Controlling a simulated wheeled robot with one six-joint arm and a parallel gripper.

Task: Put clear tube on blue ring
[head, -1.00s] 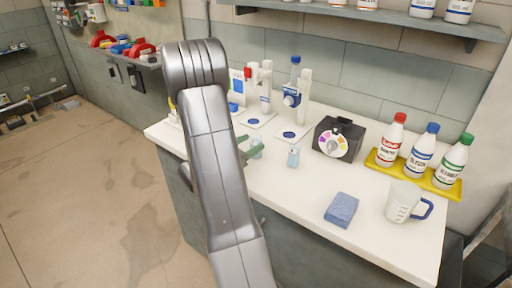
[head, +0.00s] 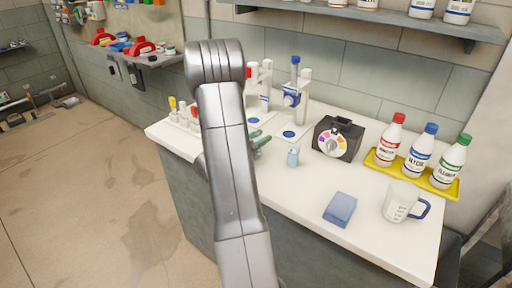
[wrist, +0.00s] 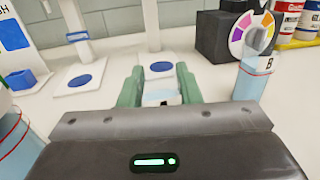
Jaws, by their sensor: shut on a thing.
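My gripper (wrist: 161,92) has green fingers and is shut on a clear tube (wrist: 161,99), of which only the pale top shows between the fingers. In the head view my gripper (head: 260,143) is above the white counter, with the tube mostly hidden by my arm. A blue ring (wrist: 161,66) lies on a white stand base just beyond the fingers; it also shows in the head view (head: 289,134). Another blue ring (wrist: 80,80) is on the stand to the left. The held tube appears short of the nearer ring; its height above the counter is unclear.
A second tube marked B (wrist: 253,78) stands right of my gripper. Another tube (wrist: 14,135) is at the left edge. A black box with a colour dial (head: 338,138), a blue sponge (head: 340,209), a measuring jug (head: 402,202) and a yellow bottle tray (head: 440,188) are farther right.

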